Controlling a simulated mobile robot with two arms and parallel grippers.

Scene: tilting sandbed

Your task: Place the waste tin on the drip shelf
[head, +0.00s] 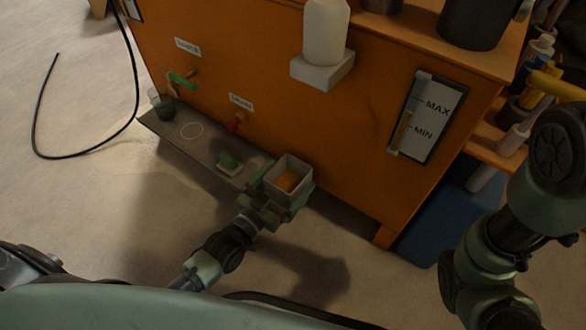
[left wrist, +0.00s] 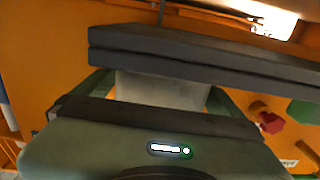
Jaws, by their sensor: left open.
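The pale, square, open-topped tin (head: 306,167) with an orange-brown lump inside is by the right end of the drip shelf. My left gripper (head: 283,194) is open, with its green fingers on either side of the tin. I cannot tell whether the fingers touch it or whether the tin rests on anything. In the left wrist view the tin's pale wall (left wrist: 160,91) shows between dark bars, its lower part hidden. The grey drip shelf (head: 207,151) runs low along the orange cabinet, with a pale ring marked on it. My right gripper is out of view.
A dark jar (head: 162,106) stands at the shelf's left end, and a green block on a pale base (head: 229,162) lies near the tin. A green tap (head: 182,80) and a red tap (head: 234,123) project above the shelf. A white bottle (head: 325,32) stands on a bracket above.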

